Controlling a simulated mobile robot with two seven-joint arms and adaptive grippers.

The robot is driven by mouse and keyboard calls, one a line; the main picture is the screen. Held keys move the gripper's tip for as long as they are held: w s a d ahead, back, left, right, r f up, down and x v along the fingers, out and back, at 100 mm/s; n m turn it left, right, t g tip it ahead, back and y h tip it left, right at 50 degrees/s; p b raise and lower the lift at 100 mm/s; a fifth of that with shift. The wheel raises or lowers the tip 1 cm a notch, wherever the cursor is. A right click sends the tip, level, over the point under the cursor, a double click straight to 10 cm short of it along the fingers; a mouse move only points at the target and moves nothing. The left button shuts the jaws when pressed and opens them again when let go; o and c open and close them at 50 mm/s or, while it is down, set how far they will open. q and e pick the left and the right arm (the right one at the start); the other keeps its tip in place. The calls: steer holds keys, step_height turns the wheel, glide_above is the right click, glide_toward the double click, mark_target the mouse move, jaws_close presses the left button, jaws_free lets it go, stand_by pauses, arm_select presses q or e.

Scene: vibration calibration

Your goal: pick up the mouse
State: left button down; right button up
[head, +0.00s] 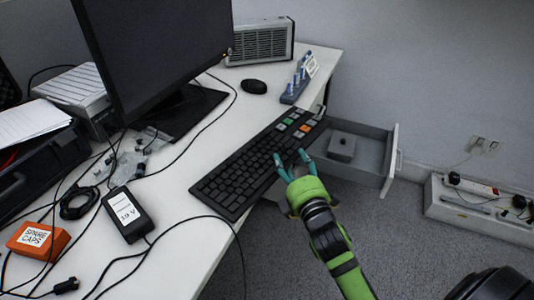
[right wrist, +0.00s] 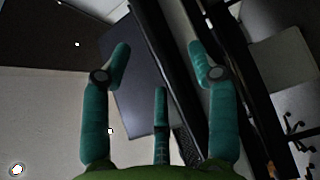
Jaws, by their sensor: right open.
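The black mouse (head: 253,86) lies on the white desk (head: 190,180), to the right of the monitor and behind the keyboard. My right gripper (head: 292,160) is over the front right part of the keyboard, well short of the mouse. In the right wrist view its teal fingers (right wrist: 163,62) are spread with nothing between them. I cannot make out the mouse in the right wrist view. My left gripper is not in view.
The keyboard (head: 240,175) lies along the desk's front edge. The monitor (head: 155,50) stands to the left of the mouse. A small stand with blue-topped items (head: 295,88) and a grey vented box (head: 258,45) are near the mouse. An open drawer (head: 372,160) juts out below.

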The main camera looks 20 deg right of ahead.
steer(key=shift+w+d, duration=0.1)
steer(key=shift+w, duration=0.85)
steer(key=shift+c, duration=0.4)
jaws_close()
steer(key=shift+r, duration=0.25)
